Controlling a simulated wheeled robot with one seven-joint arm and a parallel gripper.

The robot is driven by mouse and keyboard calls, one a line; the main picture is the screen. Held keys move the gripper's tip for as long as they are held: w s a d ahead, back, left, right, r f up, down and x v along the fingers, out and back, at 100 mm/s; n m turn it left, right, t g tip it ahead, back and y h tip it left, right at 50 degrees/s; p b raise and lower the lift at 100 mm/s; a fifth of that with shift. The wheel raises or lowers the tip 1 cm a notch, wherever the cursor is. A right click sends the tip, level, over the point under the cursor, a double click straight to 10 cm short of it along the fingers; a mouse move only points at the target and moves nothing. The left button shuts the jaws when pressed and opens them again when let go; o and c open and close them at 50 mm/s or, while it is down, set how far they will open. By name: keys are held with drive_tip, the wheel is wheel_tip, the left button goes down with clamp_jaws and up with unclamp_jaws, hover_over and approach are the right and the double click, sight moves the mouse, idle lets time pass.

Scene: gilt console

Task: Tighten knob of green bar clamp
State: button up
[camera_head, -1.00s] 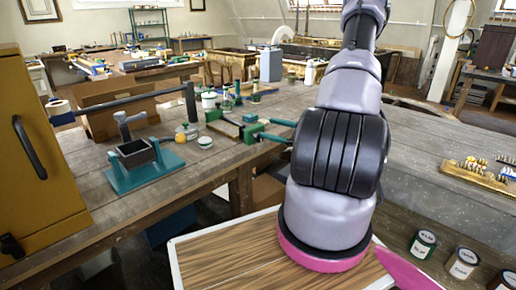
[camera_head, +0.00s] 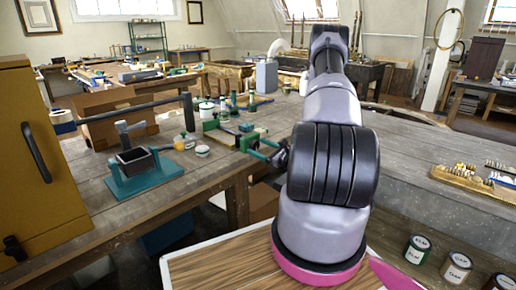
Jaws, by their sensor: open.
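The green bar clamp (camera_head: 249,140) sits at the front edge of the long grey workbench, left of my arm. Its green bars and end reach out over the edge toward my arm. My gripper (camera_head: 281,156) shows only as a small dark part beside my forearm, at the clamp's outer right end. It is open; most of it is hidden behind my arm. I cannot tell whether it touches the knob, which is hard to make out at this size.
A teal vise-like stand with a dark box (camera_head: 138,162) stands left on the workbench (camera_head: 205,178). Small jars (camera_head: 202,150) stand between it and the clamp. A yellow cabinet (camera_head: 40,150) is at far left. Paint cans (camera_head: 456,267) are at lower right.

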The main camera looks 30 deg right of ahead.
drive_tip(key=shift+w+a, duration=0.15)
drive_tip(key=shift+w, duration=0.25)
clamp_jaws()
